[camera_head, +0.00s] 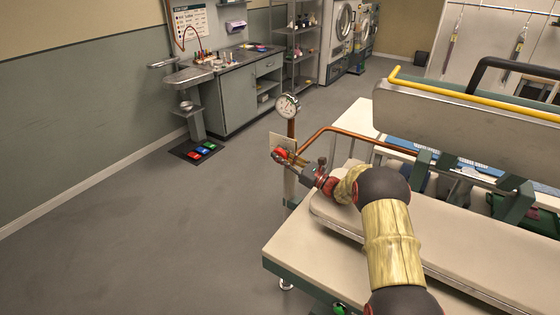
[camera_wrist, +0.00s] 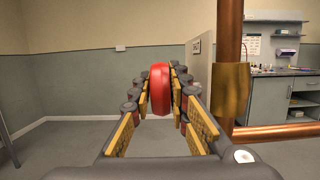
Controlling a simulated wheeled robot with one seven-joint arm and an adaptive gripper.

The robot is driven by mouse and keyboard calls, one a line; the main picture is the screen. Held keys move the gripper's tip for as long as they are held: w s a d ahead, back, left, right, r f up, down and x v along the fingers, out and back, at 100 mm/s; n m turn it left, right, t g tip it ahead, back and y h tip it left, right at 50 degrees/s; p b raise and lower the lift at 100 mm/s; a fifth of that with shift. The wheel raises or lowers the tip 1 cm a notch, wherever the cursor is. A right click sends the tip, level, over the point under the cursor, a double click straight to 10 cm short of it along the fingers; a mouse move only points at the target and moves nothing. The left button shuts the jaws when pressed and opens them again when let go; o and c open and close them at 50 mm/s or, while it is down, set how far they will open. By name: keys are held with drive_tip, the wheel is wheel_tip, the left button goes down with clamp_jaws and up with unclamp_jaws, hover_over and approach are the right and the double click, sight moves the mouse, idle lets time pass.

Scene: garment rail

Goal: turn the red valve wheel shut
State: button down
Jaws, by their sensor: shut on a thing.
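The red valve wheel (camera_wrist: 160,89) stands edge-on between my gripper's fingertips in the wrist view, one finger on each side of it. In the head view the red valve wheel (camera_head: 281,154) shows at the end of my arm, below a round pressure gauge (camera_head: 287,106), partly covered by my gripper. My gripper (camera_wrist: 161,92) is shut on the wheel's rim; it also shows in the head view (camera_head: 297,164). The wheel's spokes and hub are hidden. How far the wheel has been turned cannot be told.
A copper pipe (camera_wrist: 230,50) with a brass fitting (camera_wrist: 231,92) rises close to my right finger. A bent copper pipe (camera_head: 345,131) runs right above the pressing table (camera_head: 300,245). A long press head with a yellow bar (camera_head: 450,92) is farther right. The floor at left is free.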

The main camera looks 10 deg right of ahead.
idle(0.3)
drive_tip(key=c, duration=1.7)
unclamp_jaws()
drive_tip(key=shift+d, duration=0.1)
drive_tip(key=shift+s+d+f, duration=0.2)
drive_tip(key=shift+s+d, duration=0.05)
drive_tip(key=s+d, duration=0.8)
drive_tip(key=shift+s+d, duration=0.35)
drive_tip(key=shift+s, duration=0.05)
